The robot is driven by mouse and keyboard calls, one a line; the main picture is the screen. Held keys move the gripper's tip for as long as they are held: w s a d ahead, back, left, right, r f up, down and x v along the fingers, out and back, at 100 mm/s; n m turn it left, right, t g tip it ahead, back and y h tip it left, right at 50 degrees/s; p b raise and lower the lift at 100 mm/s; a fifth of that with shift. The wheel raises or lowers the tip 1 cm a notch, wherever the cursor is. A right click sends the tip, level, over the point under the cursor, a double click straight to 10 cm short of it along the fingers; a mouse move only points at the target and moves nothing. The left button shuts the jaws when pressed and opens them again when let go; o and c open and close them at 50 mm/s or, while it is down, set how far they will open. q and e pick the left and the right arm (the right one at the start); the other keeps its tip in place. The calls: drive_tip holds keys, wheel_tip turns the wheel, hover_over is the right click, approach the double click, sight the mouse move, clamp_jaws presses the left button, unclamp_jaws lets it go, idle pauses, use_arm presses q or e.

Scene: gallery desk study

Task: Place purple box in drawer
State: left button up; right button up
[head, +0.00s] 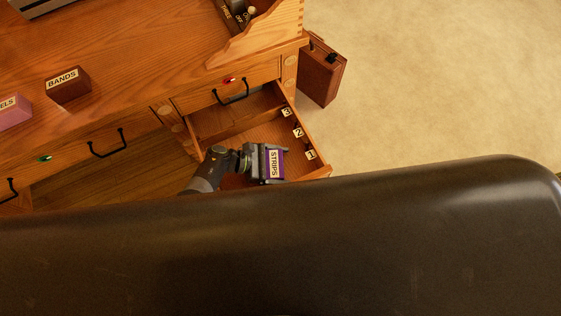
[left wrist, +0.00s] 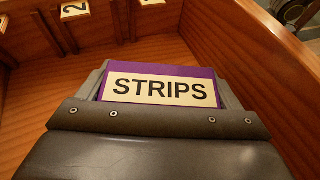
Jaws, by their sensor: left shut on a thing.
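The purple box (head: 274,164) has a pale label reading STRIPS. My left gripper (head: 268,162) is shut on it and holds it over the open drawer (head: 318,172). In the left wrist view the purple box (left wrist: 160,74) sits between the fingers, with the wooden drawer walls around it. The drawer has several sections with number tags 1, 2 and 3 along its right side. The box is by the front section, near tag 1. I cannot tell whether it touches the drawer floor. My right gripper is not in view.
A brown BANDS box (head: 69,84) and a pink box (head: 14,112) sit on the desktop (head: 130,60). A dark red case (head: 322,74) stands right of the desk. My own dark body covers the lower picture.

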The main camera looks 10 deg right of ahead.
use_arm(q)
drive_tip(key=o, duration=0.7)
drive_tip(key=shift+o, duration=0.2)
drive_tip(key=shift+r, duration=0.1)
drive_tip(key=p+v, duration=0.1)
drive_tip(key=v, duration=0.6)
drive_tip(key=shift+a+r+p, duration=0.15)
drive_tip(key=shift+a+p, duration=0.05)
drive_tip(key=shift+p, duration=0.1)
drive_tip(key=shift+r, duration=0.1)
